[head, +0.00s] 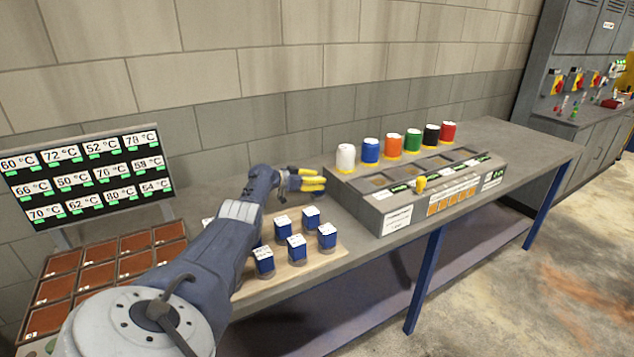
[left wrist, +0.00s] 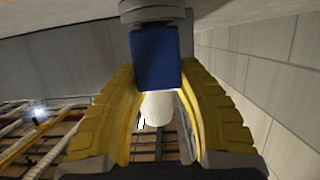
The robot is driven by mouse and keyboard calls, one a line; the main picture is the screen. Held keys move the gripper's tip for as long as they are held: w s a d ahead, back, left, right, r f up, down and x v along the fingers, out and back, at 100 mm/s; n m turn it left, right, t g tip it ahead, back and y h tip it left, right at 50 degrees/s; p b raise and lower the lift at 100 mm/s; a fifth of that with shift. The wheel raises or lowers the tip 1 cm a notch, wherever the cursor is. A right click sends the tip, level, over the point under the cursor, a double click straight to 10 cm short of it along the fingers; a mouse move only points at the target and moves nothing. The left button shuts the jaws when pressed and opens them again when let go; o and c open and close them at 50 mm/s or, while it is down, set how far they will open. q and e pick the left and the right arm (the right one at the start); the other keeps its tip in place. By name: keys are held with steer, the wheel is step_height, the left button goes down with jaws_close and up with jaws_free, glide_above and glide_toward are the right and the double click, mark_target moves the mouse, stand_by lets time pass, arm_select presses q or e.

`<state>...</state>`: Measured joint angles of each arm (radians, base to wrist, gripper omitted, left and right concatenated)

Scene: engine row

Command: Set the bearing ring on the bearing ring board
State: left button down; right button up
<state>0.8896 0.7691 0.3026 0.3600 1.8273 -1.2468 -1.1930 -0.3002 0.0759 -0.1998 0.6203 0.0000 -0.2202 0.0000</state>
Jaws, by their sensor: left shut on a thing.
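My left gripper (head: 318,182) has its yellow fingers pointing right, above the bench between the pale board and the grey console. In the left wrist view the fingers (left wrist: 155,88) are shut on a blue block (left wrist: 155,58) with a round grey end (left wrist: 152,12). In the head view this block is hidden or too small to tell. Several similar blue blocks with white labelled tops stand on the pale board (head: 330,262). The labels are too small to read, so I cannot tell which piece is the bearing ring or which surface is its board. My right gripper is out of view.
The grey console (head: 385,218) has recessed slots and a yellow knob (head: 421,184). Behind its slots stand a white jar (head: 345,157) and several coloured jars. A temperature display (head: 85,178) stands behind a brown-celled tray at left. The bench's right end (head: 545,150) is clear.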

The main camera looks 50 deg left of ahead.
arm_select(q)
steer(key=shift+a, duration=0.1)
stand_by(0.3)
steer(key=c, duration=0.9)
jaws_free()
steer(key=shift+f, duration=0.2)
